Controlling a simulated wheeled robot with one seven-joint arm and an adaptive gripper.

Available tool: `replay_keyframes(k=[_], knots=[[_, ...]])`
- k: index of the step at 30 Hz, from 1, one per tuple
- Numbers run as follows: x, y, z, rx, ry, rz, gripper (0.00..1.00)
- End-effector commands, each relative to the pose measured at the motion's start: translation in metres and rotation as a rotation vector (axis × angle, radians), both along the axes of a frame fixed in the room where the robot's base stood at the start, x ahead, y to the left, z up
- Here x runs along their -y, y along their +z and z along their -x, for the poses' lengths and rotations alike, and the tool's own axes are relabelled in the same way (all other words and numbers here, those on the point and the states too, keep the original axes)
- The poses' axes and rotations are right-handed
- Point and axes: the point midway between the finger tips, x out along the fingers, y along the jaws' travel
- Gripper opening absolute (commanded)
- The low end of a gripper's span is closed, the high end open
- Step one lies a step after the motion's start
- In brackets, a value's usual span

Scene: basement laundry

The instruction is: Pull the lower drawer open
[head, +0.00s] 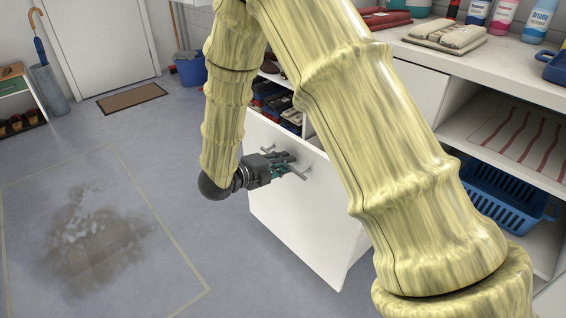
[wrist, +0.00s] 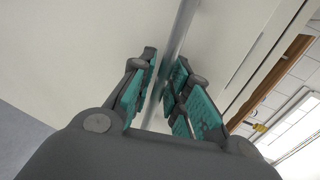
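The white drawer front (head: 315,215) stands low in the cabinet, left of my upper arm in the head view. Its face also fills much of the wrist view (wrist: 90,50). A thin metal bar handle (head: 301,173) runs across it near the top. In the wrist view the handle (wrist: 183,22) passes between the teal finger pads. My gripper (head: 281,166) is at the handle, with its fingers (wrist: 165,75) close on both sides of the bar and seemingly shut on it. My arm hides the right part of the front and where it meets the cabinet.
Dark folded items (head: 278,103) show behind the front's top edge. The counter (head: 490,60) above carries bottles and folded cloths. A blue basket (head: 505,195) sits on an open shelf at right.

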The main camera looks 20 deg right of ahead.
Motion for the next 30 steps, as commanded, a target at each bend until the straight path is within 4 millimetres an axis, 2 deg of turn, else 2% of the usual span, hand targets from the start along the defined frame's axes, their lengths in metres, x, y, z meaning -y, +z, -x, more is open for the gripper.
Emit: replay_keyframes(k=[10,14,19,30], knots=[[0.000,0.000,0.000,0.000,0.000,0.000,0.31],[-0.006,0.002,0.001,0.000,0.002,0.000,0.31],[-0.027,0.008,0.008,0.001,0.003,0.000,0.31],[-0.087,0.024,0.027,0.001,0.003,0.001,0.31]])
